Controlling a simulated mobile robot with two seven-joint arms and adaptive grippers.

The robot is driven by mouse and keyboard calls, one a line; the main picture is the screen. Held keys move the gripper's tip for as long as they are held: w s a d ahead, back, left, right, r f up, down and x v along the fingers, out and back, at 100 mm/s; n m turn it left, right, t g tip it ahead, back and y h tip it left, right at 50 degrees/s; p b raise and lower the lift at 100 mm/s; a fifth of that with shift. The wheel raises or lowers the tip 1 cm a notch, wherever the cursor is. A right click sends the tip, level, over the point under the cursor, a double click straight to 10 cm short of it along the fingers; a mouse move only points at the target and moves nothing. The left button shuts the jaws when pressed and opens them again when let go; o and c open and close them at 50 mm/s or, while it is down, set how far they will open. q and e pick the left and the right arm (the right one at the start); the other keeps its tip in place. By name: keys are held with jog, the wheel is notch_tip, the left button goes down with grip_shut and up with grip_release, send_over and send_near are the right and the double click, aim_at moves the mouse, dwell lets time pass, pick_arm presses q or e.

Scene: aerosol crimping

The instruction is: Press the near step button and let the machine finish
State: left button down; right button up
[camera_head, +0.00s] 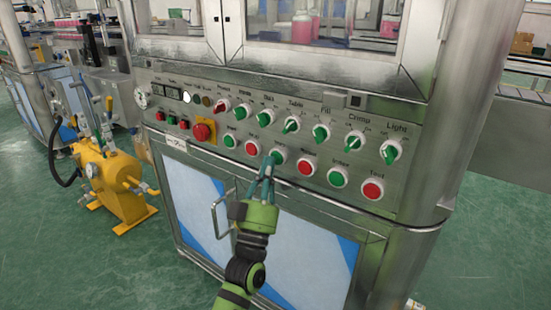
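The machine's grey control panel (290,130) has a lower row of green and red push buttons. A green button (278,156) in this row is right at my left gripper's fingertips. Its label is too small to read surely. My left gripper (268,162) comes up from below with its teal fingers close together, seemingly shut and empty. The tips overlap the button's left edge; I cannot tell whether they touch it. A red button (252,147) is just to the left and another red button (307,167) to the right. My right gripper is out of view.
Several green selector knobs (320,132) stick out above the buttons. A red emergency stop (202,132) on a yellow plate is at the left. A cabinet door handle (218,217) juts out below. A yellow tank (115,185) stands on the green floor at the left.

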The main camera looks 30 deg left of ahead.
pick_arm(q)
jog(key=shift+w, duration=0.35)
dwell(0.7)
jog(key=shift+s, duration=0.1)
jog(key=shift+s+p, duration=0.4)
jog(key=shift+s, duration=0.3)
jog(key=s+p, duration=0.2)
jog(key=s, duration=0.3)
jog(key=shift+a, duration=0.2)
dwell(1.0)
